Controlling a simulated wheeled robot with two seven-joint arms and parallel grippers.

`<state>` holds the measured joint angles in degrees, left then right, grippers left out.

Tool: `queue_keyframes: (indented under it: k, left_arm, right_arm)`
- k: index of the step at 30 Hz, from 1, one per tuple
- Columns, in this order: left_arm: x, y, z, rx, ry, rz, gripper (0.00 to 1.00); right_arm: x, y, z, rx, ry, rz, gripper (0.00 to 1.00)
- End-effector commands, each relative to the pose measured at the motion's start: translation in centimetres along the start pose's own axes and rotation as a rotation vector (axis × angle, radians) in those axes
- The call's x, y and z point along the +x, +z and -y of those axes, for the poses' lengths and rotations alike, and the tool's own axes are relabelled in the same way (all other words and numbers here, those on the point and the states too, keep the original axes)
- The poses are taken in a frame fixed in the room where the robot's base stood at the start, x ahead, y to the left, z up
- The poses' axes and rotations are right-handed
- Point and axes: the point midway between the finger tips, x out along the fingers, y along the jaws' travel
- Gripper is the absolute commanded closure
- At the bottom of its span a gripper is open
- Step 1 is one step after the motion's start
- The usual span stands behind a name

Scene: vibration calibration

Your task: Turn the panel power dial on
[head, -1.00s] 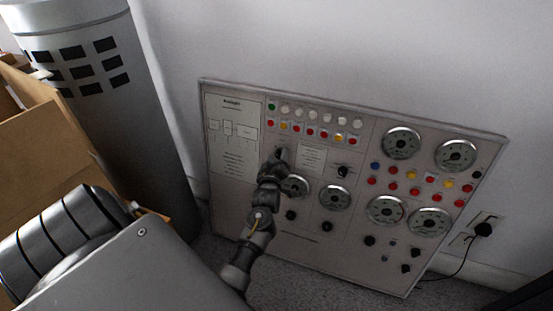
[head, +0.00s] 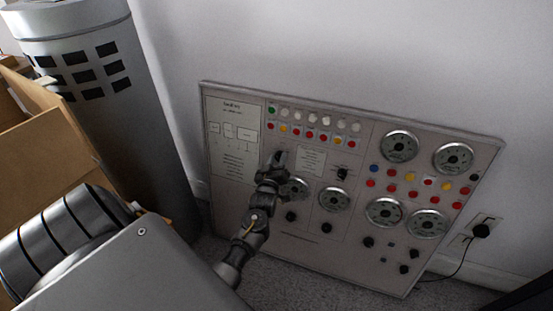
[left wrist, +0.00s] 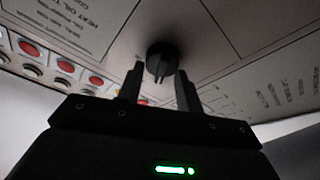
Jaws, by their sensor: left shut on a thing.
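The control panel (head: 235,193) leans upright against the wall, with gauges, lights and black knobs. My left gripper (head: 278,158) reaches the panel's left-middle part, below the rows of lights. In the left wrist view a round black dial (left wrist: 161,60) sits on the panel between the two fingers of my left gripper (left wrist: 160,85). In the head view this dial is hidden behind my gripper. My right gripper is not in view.
A grey cylinder (head: 150,120) and cardboard boxes (head: 40,130) stand at the left. A plug and cord (head: 481,231) are at the wall outlet right of the panel. Carpet lies in front of the panel.

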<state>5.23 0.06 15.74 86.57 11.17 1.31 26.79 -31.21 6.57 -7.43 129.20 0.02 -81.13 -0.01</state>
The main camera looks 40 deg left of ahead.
Motion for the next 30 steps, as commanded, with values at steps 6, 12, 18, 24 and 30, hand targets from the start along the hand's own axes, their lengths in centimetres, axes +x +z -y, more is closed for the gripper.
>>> queue_keyframes:
  k: [6, 12, 18, 24, 30]
  left_arm:
    - [0.0, -0.2, -0.1, 0.200, 0.057, 0.002, 0.87]
    - [0.0, -0.2, -0.1, 0.384, 0.108, 0.002, 0.87]
    - [0.0, -0.1, -0.1, 0.567, 0.161, 0.003, 0.87]
    - [0.0, -0.1, -0.2, 0.749, 0.213, 0.003, 0.87]
    - [0.0, -0.1, -0.2, 0.924, 0.264, 0.002, 0.87]
  right_arm:
    - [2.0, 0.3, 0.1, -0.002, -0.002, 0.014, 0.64]
    - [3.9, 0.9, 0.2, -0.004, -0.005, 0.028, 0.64]
    - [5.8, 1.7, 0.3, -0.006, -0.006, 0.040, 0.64]
    - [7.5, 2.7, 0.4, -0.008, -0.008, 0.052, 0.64]
    - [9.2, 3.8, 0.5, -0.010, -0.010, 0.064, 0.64]
